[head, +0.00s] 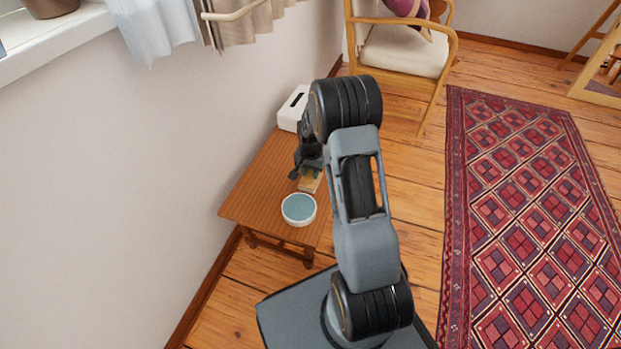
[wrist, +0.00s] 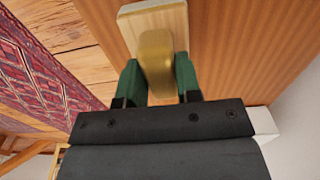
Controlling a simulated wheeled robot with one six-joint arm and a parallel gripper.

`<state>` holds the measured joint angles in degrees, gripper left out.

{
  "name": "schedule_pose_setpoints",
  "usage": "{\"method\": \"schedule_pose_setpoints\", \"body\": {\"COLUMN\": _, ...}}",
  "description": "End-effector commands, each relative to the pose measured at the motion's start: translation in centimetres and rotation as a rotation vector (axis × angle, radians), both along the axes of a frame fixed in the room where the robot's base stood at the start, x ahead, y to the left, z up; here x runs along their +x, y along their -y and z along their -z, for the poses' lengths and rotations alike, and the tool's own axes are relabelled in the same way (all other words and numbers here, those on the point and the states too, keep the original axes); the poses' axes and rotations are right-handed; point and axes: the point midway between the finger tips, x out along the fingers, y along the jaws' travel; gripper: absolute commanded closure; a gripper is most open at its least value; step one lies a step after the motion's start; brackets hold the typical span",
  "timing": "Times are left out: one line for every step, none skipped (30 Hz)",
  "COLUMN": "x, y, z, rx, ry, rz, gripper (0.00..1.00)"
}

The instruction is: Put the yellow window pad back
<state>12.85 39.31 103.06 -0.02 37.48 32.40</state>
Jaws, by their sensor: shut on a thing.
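The yellow window pad (wrist: 156,62) is a rounded, mustard-yellow piece between the green fingertips of my gripper (wrist: 158,80) in the wrist view. My gripper is shut on it. A pale wooden piece (wrist: 170,20) lies behind the pad, over the brown table top, and the pad overlaps it in this view. I cannot tell whether the pad touches it. In the head view my gripper (head: 304,172) is low over the small wooden table, and the pale wooden piece (head: 310,184) shows just below it, partly hidden by my arm.
A white bowl with a blue-grey inside (head: 299,209) stands at the near end of the wooden table (head: 250,190). A white box (head: 293,108) with a dark slot stands at its far end. The wall borders the table on the left. A chair (head: 405,48) and red rug (head: 530,200) lie beyond.

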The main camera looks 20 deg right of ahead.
Motion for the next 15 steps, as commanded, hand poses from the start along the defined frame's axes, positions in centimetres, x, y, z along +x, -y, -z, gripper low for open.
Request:
{"method": "schedule_pose_setpoints", "body": {"x": -0.1, "y": -0.1, "z": 1.2, "rx": 0.001, "ry": -0.005, "rz": 0.0, "gripper": 0.87}}
{"method": "schedule_pose_setpoints", "body": {"x": -0.1, "y": -0.1, "z": 1.7, "rx": 0.001, "ry": -0.005, "rz": 0.0, "gripper": 0.87}}
{"method": "schedule_pose_setpoints", "body": {"x": -0.1, "y": -0.1, "z": 2.2, "rx": 0.001, "ry": -0.004, "rz": 0.0, "gripper": 0.87}}
{"method": "schedule_pose_setpoints", "body": {"x": -0.1, "y": -0.1, "z": 2.5, "rx": 0.001, "ry": -0.004, "rz": 0.0, "gripper": 0.87}}
{"method": "schedule_pose_setpoints", "body": {"x": -0.1, "y": -0.1, "z": 2.7, "rx": 0.001, "ry": -0.004, "rz": 0.0, "gripper": 0.87}}
{"method": "schedule_pose_setpoints", "body": {"x": -0.1, "y": -0.1, "z": 2.9, "rx": 0.001, "ry": -0.002, "rz": 0.0, "gripper": 0.91}}
{"method": "schedule_pose_setpoints", "body": {"x": -0.1, "y": -0.1, "z": 2.9, "rx": 0.001, "ry": -0.002, "rz": 0.0, "gripper": 0.91}}
{"method": "schedule_pose_setpoints", "body": {"x": -0.1, "y": -0.1, "z": 2.8, "rx": 0.0, "ry": -0.001, "rz": 0.0, "gripper": 0.91}}
{"method": "schedule_pose_setpoints", "body": {"x": -0.1, "y": -0.1, "z": 2.8, "rx": 0.0, "ry": -0.001, "rz": 0.0, "gripper": 0.91}}
{"method": "schedule_pose_setpoints", "body": {"x": -0.1, "y": -0.1, "z": 2.8, "rx": 0.0, "ry": -0.001, "rz": 0.0, "gripper": 0.91}}
{"method": "schedule_pose_setpoints", "body": {"x": -0.1, "y": -0.1, "z": 2.8, "rx": 0.0, "ry": -0.001, "rz": 0.0, "gripper": 0.91}}
{"method": "schedule_pose_setpoints", "body": {"x": -0.1, "y": -0.1, "z": 2.8, "rx": 0.001, "ry": -0.002, "rz": 0.0, "gripper": 0.67}}
{"method": "schedule_pose_setpoints", "body": {"x": -0.1, "y": -0.1, "z": 2.8, "rx": 0.001, "ry": -0.002, "rz": 0.0, "gripper": 0.64}}
{"method": "schedule_pose_setpoints", "body": {"x": -0.1, "y": -0.1, "z": 2.8, "rx": 0.001, "ry": -0.002, "rz": 0.0, "gripper": 0.61}}
{"method": "schedule_pose_setpoints", "body": {"x": -0.1, "y": -0.1, "z": 2.8, "rx": 0.001, "ry": -0.002, "rz": 0.0, "gripper": 0.57}}
